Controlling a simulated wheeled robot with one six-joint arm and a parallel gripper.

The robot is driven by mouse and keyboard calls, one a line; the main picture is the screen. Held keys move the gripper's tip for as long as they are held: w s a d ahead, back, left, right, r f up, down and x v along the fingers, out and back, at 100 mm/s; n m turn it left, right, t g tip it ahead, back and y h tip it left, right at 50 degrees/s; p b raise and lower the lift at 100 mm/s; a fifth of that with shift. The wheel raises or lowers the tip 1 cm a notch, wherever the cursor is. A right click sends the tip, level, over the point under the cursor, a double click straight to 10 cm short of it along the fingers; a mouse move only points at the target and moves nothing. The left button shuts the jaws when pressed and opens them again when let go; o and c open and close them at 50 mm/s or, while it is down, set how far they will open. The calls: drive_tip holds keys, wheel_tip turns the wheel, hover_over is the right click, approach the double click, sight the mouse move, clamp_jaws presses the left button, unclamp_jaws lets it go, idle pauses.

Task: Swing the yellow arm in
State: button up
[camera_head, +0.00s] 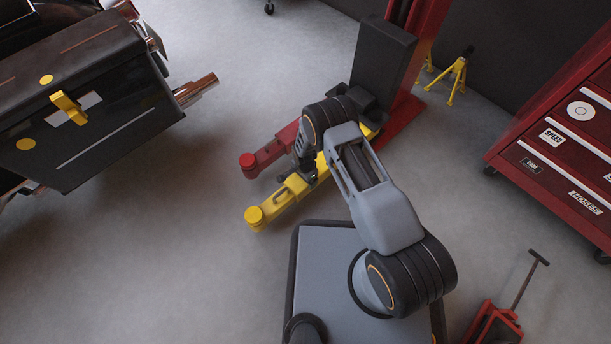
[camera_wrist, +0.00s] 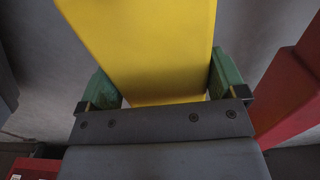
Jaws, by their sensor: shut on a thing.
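The yellow arm (camera_head: 279,200) is a lift arm with a round yellow pad (camera_head: 254,215) at its free end. It reaches out low over the floor from the red lift post (camera_head: 429,25), toward the lower left. My gripper (camera_head: 304,166) is at the middle of the yellow arm, and my own arm hides part of it in the head view. In the wrist view my gripper (camera_wrist: 163,86) has its green fingers on both sides of the yellow arm (camera_wrist: 145,40), shut on it.
A red arm (camera_head: 270,152) with a red pad lies just beyond the yellow one, also at right in the wrist view (camera_wrist: 290,95). A yellow stand (camera_head: 455,75), red tool cabinet (camera_head: 560,140) and red jack (camera_head: 493,325) are at right.

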drive_tip(key=o, duration=1)
drive_tip(key=shift+w+a+r, duration=0.15)
drive_tip(key=shift+w+a, duration=0.1)
drive_tip(key=shift+w, duration=0.3)
drive_tip(key=r+p, duration=0.2)
drive_tip(key=r, duration=0.2)
drive_tip(key=r+p, duration=0.2)
drive_tip(key=r, duration=0.3)
drive_tip(key=r+p, duration=0.2)
drive_tip(key=r, duration=0.2)
drive_tip(key=shift+s+d+r, duration=0.15)
drive_tip(key=shift+s+r, duration=0.15)
